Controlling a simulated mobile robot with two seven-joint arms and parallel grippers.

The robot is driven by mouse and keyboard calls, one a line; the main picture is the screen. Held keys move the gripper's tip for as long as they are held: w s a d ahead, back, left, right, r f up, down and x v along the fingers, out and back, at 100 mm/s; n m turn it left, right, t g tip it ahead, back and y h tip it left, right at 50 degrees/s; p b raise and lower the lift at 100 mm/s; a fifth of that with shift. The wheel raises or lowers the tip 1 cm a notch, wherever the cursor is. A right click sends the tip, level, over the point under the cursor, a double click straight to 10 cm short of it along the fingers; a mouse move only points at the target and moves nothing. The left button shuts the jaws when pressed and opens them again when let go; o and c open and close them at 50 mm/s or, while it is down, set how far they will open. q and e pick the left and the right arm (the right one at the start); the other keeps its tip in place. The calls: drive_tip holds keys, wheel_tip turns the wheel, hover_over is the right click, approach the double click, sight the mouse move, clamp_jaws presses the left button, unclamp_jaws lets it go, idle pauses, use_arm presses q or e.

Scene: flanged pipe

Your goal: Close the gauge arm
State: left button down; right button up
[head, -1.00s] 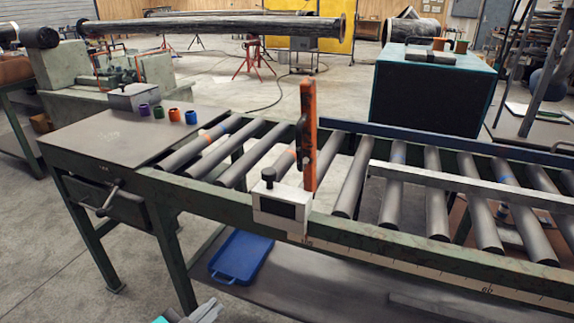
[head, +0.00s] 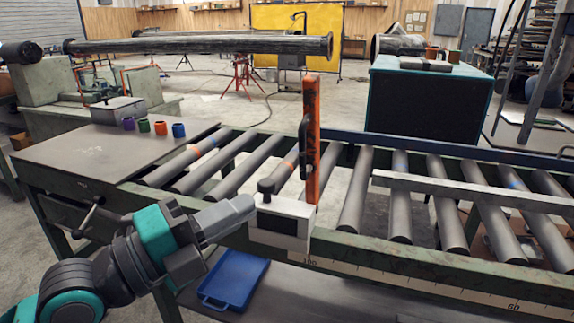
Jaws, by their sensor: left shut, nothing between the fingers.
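The gauge arm is the orange upright bar (head: 312,145) with a black handle on its left side. It stands upright above the roller conveyor's front rail. A white gauge box (head: 282,222) with a dark display and a black knob sits at its foot on the rail. My left gripper (head: 248,205) reaches in from the lower left and is shut and empty. Its tip is at the left side of the gauge box, just below the knob; I cannot tell whether it touches. My right gripper is not in view.
The roller conveyor (head: 400,212) runs to the right, with a pale metal bar (head: 470,190) across it. A flat table (head: 95,160) on the left holds several coloured rings and a grey box (head: 118,110). A blue tray (head: 233,284) lies on the shelf below.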

use_arm(q)
drive_tip(key=w+d+r+p, duration=0.1)
drive_tip(key=w+d+p, duration=0.1)
drive_tip(key=w+d, duration=0.4)
drive_tip(key=shift+w+d+r, duration=0.25)
drive_tip(key=shift+w+r, duration=0.1)
drive_tip(key=shift+w, duration=1)
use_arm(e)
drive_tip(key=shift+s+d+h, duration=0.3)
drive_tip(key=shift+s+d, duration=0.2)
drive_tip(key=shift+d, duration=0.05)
use_arm(q)
drive_tip(key=shift+w+r, duration=0.1)
drive_tip(key=shift+r, duration=0.05)
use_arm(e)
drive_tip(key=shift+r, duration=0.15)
